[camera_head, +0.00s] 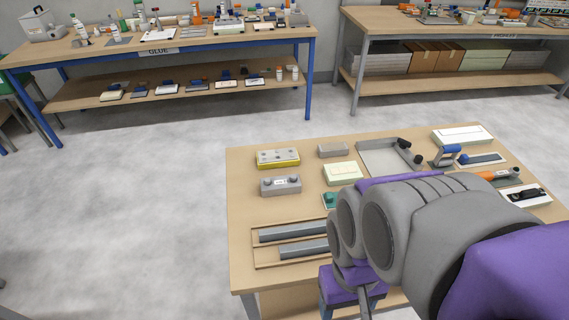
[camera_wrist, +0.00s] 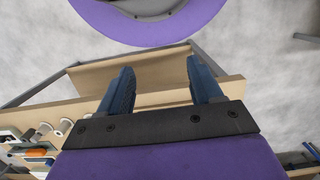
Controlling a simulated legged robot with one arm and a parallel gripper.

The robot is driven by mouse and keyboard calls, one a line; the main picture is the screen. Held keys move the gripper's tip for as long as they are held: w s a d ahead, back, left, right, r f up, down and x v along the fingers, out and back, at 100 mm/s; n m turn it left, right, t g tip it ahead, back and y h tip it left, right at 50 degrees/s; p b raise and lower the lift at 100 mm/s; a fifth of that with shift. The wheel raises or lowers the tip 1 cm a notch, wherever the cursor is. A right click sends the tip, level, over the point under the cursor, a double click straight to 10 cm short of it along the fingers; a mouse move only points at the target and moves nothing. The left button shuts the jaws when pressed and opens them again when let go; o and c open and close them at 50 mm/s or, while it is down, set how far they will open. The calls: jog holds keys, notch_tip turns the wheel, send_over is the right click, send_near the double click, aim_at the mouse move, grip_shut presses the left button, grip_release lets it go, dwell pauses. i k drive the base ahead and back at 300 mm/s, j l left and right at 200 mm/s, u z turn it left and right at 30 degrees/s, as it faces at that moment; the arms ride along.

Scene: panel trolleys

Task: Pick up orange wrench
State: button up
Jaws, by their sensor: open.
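An orange-handled tool (camera_head: 498,175) lies toward the right side of the near wooden table, partly hidden by my arm. I cannot tell whether it is a wrench. An orange item also shows at the lower left of the wrist view (camera_wrist: 37,152), well to the left of my gripper. My gripper (camera_wrist: 160,88) is open, with two dark blue fingers apart and nothing between them. It is near the table's edge, with a lower board and the floor visible beyond the fingers.
The near table (camera_head: 290,212) also holds a yellow-rimmed box (camera_head: 278,157), a grey box (camera_head: 280,185), a metal tray (camera_head: 385,158) and grey bars in a wooden frame (camera_head: 292,234). A blue-legged bench (camera_head: 215,40) and another bench (camera_head: 375,20) stand behind. The floor left is clear.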

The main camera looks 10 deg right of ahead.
aim_at(511, 173)
jog(key=z, duration=1.8)
jog(key=i+l+u, duration=0.65)
jog(key=l, duration=0.35)
jog(key=i+l+u, duration=0.2)
jog(key=l, duration=0.15)
jog(key=i+l+u, duration=0.2)
jog(key=l, duration=0.25)
jog(key=k+j, duration=0.05)
